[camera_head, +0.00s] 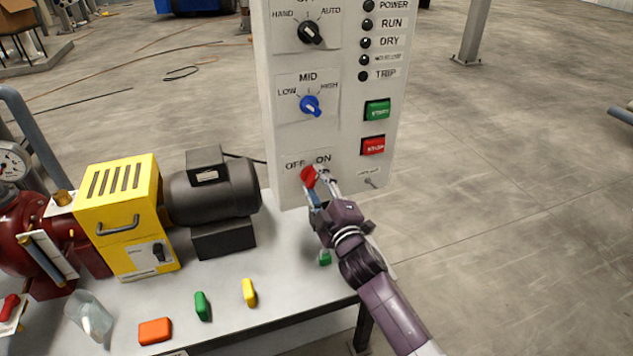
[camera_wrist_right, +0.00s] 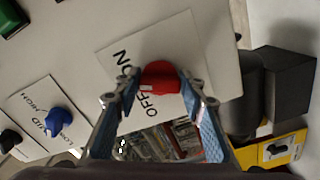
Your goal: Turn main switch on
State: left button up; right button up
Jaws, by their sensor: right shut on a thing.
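The main switch is a red rotary knob (camera_head: 308,176) low on the grey control panel (camera_head: 345,140), under the labels OFF and ON. In the right wrist view the red knob (camera_wrist_right: 160,77) sits between my two fingers, with a pale mark on its lower left side. I cannot tell for sure which label the mark points to. My right gripper (camera_head: 319,178) is shut on the knob from the front and hides part of it. The wrist view shows the gripper (camera_wrist_right: 162,88) with a finger on each side of the knob. My left gripper is not in view.
A blue MID knob (camera_head: 311,106), a green START button (camera_head: 377,110) and a red STOP button (camera_head: 373,145) are nearby on the panel. A yellow box (camera_head: 125,215) and dark motor (camera_head: 215,190) stand left. Small coloured pieces lie on the table (camera_head: 240,325).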

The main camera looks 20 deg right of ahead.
jog(key=shift+f+m+p, duration=0.15)
jog(key=shift+m+p, duration=0.15)
jog(key=shift+m, duration=1.6)
jog(key=o, duration=1.2)
jog(key=shift+c, duration=0.2)
jog(key=s, duration=1.2)
jog(key=shift+d, duration=0.2)
